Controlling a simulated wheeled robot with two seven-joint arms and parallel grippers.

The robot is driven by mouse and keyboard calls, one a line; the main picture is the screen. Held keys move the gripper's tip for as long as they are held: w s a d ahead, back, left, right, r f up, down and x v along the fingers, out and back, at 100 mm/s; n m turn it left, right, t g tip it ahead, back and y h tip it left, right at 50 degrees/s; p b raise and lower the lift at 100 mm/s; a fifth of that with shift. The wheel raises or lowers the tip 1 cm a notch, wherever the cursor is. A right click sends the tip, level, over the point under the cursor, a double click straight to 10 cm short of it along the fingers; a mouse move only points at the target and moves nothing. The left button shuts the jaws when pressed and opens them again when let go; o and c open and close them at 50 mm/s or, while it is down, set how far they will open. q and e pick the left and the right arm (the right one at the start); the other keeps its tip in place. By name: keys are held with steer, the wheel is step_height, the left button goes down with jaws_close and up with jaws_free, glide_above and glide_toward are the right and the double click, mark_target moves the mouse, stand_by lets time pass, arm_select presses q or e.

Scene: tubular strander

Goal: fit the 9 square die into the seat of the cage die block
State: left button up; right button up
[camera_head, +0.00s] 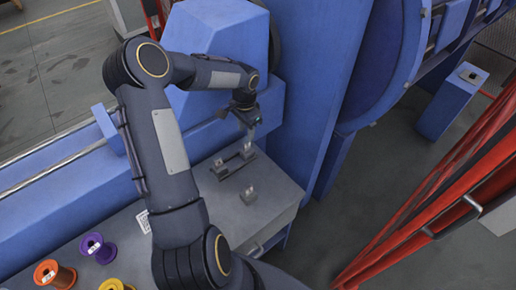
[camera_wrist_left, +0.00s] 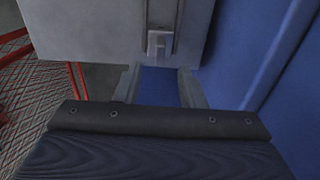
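My left gripper (camera_head: 250,125) points down beside the blue machine, above the far edge of the grey bench top. In the left wrist view its two fingers (camera_wrist_left: 156,92) stand apart, with only blue surface showing between them. A small grey metal block (camera_head: 247,151) and another grey block (camera_head: 219,168) sit on a dark strip on the bench. A third grey block (camera_head: 250,194) stands alone nearer the front. The left wrist view shows one grey block (camera_wrist_left: 157,43) beyond the fingers, apart from them. I cannot tell which is the square die or die block. My right gripper is out of view.
The grey bench (camera_head: 275,205) has bare room at its right front. Purple (camera_head: 97,248), orange (camera_head: 54,274) and yellow (camera_head: 117,285) spools stand at lower left. A blue machine wall (camera_head: 310,90) rises behind the bench. Red rails (camera_head: 430,195) stand at right.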

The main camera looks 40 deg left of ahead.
mark_target(246, 141)
arm_select(q)
step_height(246, 141, down, 6)
steer(key=shift+f+p, duration=0.25)
steer(key=shift+p, duration=0.25)
steer(key=shift+c, duration=0.2)
jaws_close()
steer(key=shift+r, duration=0.1)
stand_by(0.9)
